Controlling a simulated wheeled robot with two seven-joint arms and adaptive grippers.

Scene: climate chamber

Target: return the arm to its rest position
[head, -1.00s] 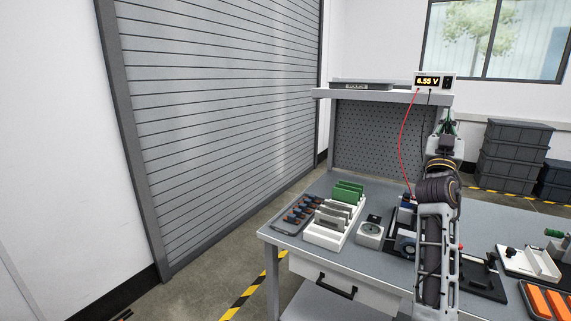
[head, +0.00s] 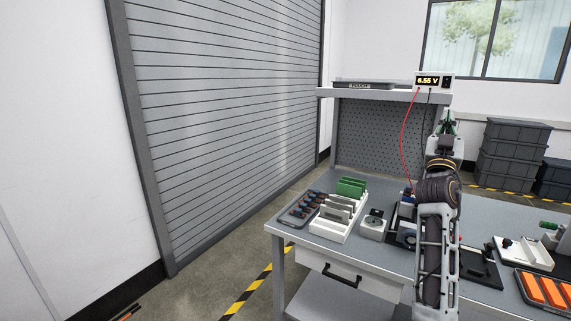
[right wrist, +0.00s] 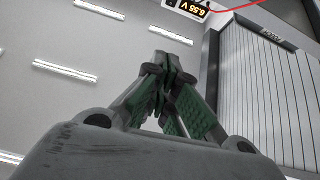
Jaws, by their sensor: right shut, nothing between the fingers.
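My right arm (head: 437,240) stands raised over the workbench (head: 400,270), its links pointing up in the head view. My right gripper (head: 448,122) is at its top, in front of the shelf's right end and below the meter. In the right wrist view the right gripper (right wrist: 168,68) has its green-padded fingers together with nothing between them. It points up toward the ceiling lights. My left gripper is in neither view.
A meter (head: 434,81) reading 6.55 V stands on the shelf (head: 385,94), with a red lead hanging down. A white rack (head: 330,233) with green and grey boards, a dark tray (head: 299,210) and orange pieces (head: 541,290) are on the bench. A roller shutter (head: 225,120) stands at left.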

